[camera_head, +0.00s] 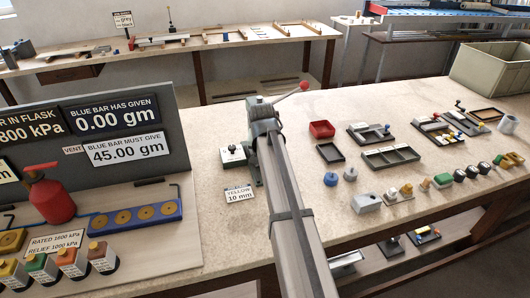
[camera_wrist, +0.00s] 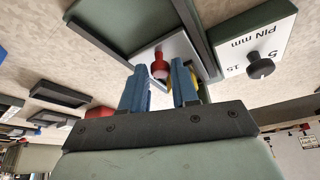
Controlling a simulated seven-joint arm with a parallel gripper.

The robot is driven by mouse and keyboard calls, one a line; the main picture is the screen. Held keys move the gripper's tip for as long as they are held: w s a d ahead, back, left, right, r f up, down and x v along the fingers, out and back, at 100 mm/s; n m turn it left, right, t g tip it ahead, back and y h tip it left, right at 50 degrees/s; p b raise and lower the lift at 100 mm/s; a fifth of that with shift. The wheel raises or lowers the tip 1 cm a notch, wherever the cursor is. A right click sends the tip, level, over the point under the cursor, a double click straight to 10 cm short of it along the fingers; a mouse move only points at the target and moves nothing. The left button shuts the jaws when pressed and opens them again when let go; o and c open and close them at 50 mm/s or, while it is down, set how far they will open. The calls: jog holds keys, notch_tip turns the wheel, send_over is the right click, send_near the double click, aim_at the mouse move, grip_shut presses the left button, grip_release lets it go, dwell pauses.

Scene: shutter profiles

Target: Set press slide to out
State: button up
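In the wrist view, the press is a dark green body (camera_wrist: 115,28) with grey bars and a pale plate (camera_wrist: 182,47). A red knob (camera_wrist: 158,69) stands on a short pin at the plate. My gripper (camera_wrist: 160,77) has two blue fingers, apart, with the knob between or just beyond their tips. I cannot tell if they touch it. A yellow part (camera_wrist: 183,73) is partly hidden behind the right finger. In the head view, a lever with a red ball (camera_head: 304,86) reaches out at the press; my arm hides most of the press and the slide.
A white box marked PIN mm with a black knob (camera_wrist: 261,66) stands close beside the press. A red tray (camera_head: 322,129) and dark trays (camera_head: 330,152) lie to the right. A YELLOW 10 mm card (camera_head: 239,194) lies in front. The bench between holds some bare room.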

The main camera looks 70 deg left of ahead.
grip_shut()
jog(key=d, duration=1)
jog(key=shift+d, duration=0.3)
jog(key=shift+o, duration=2)
grip_release()
jog(key=v, duration=1.3)
jog(key=shift+r, duration=0.4)
